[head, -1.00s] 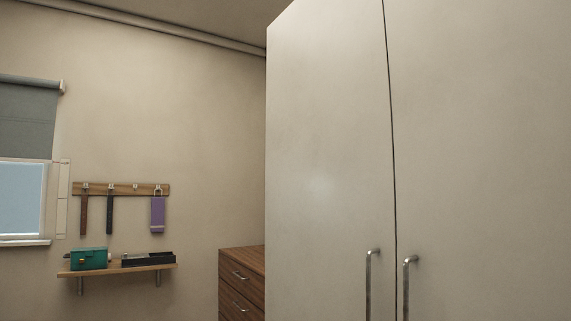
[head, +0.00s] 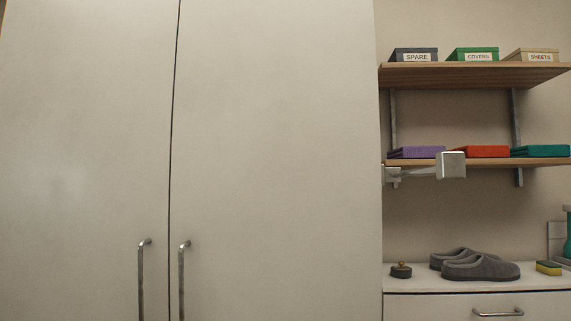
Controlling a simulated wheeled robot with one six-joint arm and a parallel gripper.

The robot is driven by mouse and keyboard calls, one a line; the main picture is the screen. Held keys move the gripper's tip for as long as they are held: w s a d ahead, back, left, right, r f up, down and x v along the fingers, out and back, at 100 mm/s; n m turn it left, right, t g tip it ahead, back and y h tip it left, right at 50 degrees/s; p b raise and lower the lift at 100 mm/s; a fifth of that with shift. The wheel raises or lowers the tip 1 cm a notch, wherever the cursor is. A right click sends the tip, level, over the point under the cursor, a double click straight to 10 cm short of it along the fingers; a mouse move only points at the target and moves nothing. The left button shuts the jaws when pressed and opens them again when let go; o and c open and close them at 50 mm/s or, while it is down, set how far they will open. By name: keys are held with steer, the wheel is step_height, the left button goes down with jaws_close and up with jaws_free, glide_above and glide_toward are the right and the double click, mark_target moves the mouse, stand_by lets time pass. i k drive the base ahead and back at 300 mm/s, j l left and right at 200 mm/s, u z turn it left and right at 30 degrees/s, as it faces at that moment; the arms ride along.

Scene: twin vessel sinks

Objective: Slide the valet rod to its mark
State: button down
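What looks like the valet rod (head: 420,173) is a thin metal bar in the head view, right of the wardrobe. It runs from a small bracket (head: 392,177) at the wardrobe's right edge out to a pale block-like end (head: 451,165). The block overlaps the front edge of the lower shelf in the picture. I cannot make out a mark on the rod. My gripper is not in view.
A tall pale wardrobe (head: 275,130) with two closed doors fills the left and middle. Shelves (head: 470,76) with labelled boxes and folded cloths hang at right. Below, grey slippers (head: 480,267), a small dark round object (head: 401,271) and a sponge (head: 548,268) sit on a cabinet top (head: 450,284).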

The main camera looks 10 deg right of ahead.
mark_target(450, 165)
steer(key=z, duration=1.6)
